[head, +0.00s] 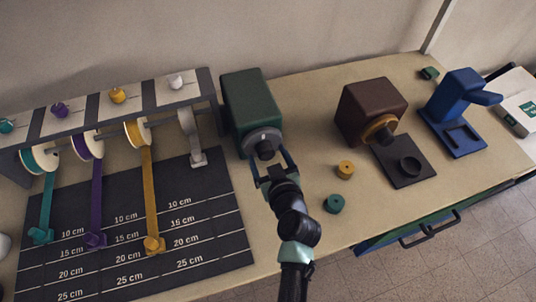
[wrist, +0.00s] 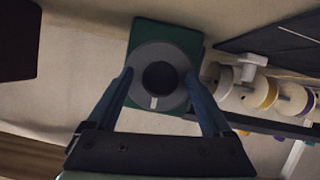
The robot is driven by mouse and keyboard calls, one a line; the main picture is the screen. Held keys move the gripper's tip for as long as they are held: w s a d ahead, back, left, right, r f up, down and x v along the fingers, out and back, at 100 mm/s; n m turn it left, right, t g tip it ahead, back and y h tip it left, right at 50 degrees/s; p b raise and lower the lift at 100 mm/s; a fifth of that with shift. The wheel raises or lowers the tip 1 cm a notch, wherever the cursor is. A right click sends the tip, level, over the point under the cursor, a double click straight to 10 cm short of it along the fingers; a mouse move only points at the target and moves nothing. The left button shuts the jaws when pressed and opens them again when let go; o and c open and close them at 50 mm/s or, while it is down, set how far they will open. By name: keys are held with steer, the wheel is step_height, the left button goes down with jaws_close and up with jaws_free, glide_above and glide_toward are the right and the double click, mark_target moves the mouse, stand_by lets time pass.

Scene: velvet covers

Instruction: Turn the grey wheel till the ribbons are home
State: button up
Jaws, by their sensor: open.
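The grey wheel (head: 264,137) is on the front of a dark green box (head: 249,100). In the wrist view the wheel (wrist: 145,92) has a dark hub and a pale mark at its lower edge. My gripper (head: 269,160) is open, its fingers on either side of the wheel; I cannot tell whether they touch it. Teal (head: 47,205), purple (head: 96,205) and yellow (head: 151,195) ribbons hang out from their spools over the marked mat; the yellow reaches farthest down. A short pale ribbon (head: 197,145) ends near the mat's top edge.
The dark mat (head: 215,225) carries centimetre lines. Right of my arm are a yellow knob (head: 345,170), a teal knob (head: 334,204), a brown box (head: 371,105) with a yellow wheel, and a blue stand (head: 455,112). A drawer handle (head: 430,230) sticks out in front.

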steer(key=shift+w, duration=0.15)
steer(key=shift+c, duration=0.2)
jaws_close()
steer(key=shift+f, duration=0.1)
steer(key=shift+b, duration=0.4)
steer(key=m+y+b, duration=0.2)
steer(key=m+b, duration=0.1)
steer(key=shift+d+f+m+g, duration=0.1)
steer(key=shift+f+m+g, duration=0.05)
steer(key=shift+m+g, duration=0.2)
steer(key=m+y+b, duration=0.3)
steer(key=b, duration=0.1)
steer(key=shift+m, duration=0.35)
steer(key=m+y+b, duration=0.2)
steer(key=m+b, duration=0.1)
steer(key=m, duration=0.1)
steer(key=shift+d+f, duration=0.1)
steer(key=m+t+b, duration=0.1)
steer(key=m, duration=0.1)
steer(key=m+t+y+b, duration=0.1)
steer(key=m, duration=0.2)
steer(key=shift+m+y, duration=0.3)
